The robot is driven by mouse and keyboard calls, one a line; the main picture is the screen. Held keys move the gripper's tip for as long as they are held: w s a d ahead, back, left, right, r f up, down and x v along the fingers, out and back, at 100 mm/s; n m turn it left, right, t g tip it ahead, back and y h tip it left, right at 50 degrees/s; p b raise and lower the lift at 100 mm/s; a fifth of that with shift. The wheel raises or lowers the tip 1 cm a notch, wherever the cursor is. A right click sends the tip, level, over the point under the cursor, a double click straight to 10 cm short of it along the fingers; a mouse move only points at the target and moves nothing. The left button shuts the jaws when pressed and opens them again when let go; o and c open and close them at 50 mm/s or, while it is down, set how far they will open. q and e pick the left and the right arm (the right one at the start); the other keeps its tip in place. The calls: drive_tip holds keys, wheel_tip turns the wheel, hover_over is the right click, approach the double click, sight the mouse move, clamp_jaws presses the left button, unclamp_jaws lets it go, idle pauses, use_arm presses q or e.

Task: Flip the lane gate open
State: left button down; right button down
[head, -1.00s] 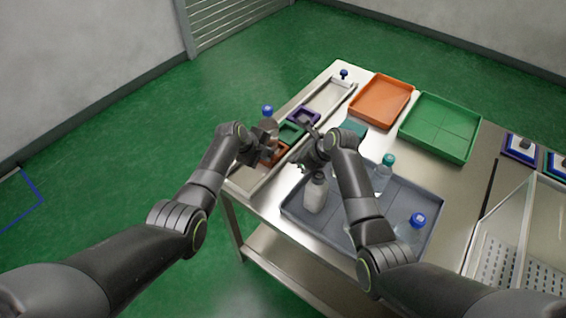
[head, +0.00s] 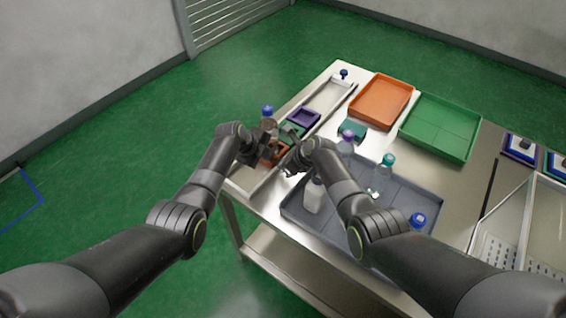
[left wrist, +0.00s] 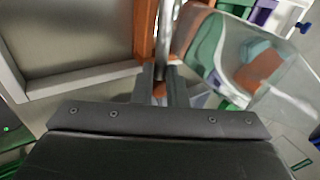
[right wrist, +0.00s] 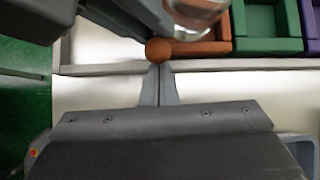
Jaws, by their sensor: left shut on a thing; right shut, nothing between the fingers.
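The lane gate's lever shows in the left wrist view as a thin metal rod (left wrist: 166,30). An orange-brown ball knob (right wrist: 158,50) shows in the right wrist view. My left gripper (head: 262,143) appears shut on the lever near this knob; the exact contact is partly hidden. My right gripper (head: 287,167) is shut and empty, its tips (right wrist: 160,72) just short of the knob. A clear bottle with a blue cap (head: 267,111) stands by my left gripper; its body (left wrist: 275,85) fills the right of the left wrist view.
Orange, green and purple cells (head: 304,118) line the lane. A grey tray (head: 425,190) holds bottles, one with a teal cap (head: 388,159). An orange tray (head: 381,101) and a green tray (head: 440,128) stand farther back. A clear-walled box (head: 505,225) is at right.

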use_arm(q)
drive_tip(key=shift+s+d+f, duration=0.15)
drive_tip(key=shift+s+d, duration=0.1)
drive_tip(key=shift+d, duration=0.05)
drive_tip(key=shift+s, duration=0.1)
use_arm(e)
drive_tip(key=shift+w+a+r, duration=0.15)
drive_tip(key=shift+a+r, duration=0.1)
drive_tip(key=shift+r, duration=0.4)
drive_tip(key=shift+w+a+r, duration=0.15)
drive_tip(key=shift+a+r, duration=0.1)
drive_tip(key=shift+r, duration=0.35)
use_arm(q)
drive_tip(key=c, duration=1.4)
unclamp_jaws()
drive_tip(key=shift+d, duration=0.1)
drive_tip(key=shift+c, duration=0.2)
drive_tip(key=shift+o, duration=0.4)
use_arm(e)
drive_tip(key=shift+d, duration=0.15)
drive_tip(key=shift+f, duration=0.1)
drive_tip(key=shift+d, duration=0.1)
